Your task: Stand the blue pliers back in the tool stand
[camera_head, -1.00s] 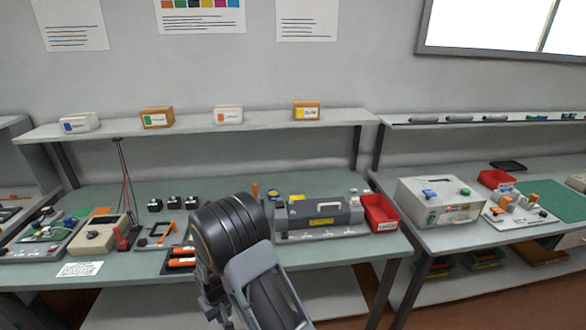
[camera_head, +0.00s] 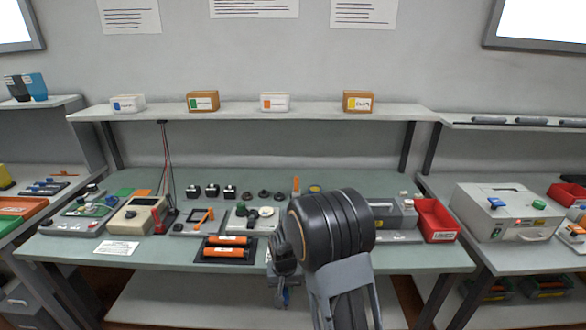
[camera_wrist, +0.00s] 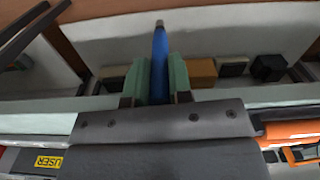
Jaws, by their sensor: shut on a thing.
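The blue pliers (camera_wrist: 159,58) are between the two green-padded fingers of my gripper (camera_wrist: 160,78) in the wrist view. The gripper is shut on them, and a blue length with a brownish tip sticks out beyond the fingers. In the head view my gripper (camera_head: 284,275) is at the bench's front edge, mostly hidden by my own arm, with a small blue piece (camera_head: 283,297) showing below it. I cannot clearly make out the tool stand; an orange upright handle (camera_head: 296,185) shows behind my arm, its base hidden.
The green bench (camera_head: 140,262) carries a black tray with orange cylinders (camera_head: 226,247), a beige meter (camera_head: 137,215), a grey machine (camera_head: 400,215) partly behind my arm, and a red bin (camera_head: 437,220). A shelf (camera_head: 230,113) with small boxes runs above.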

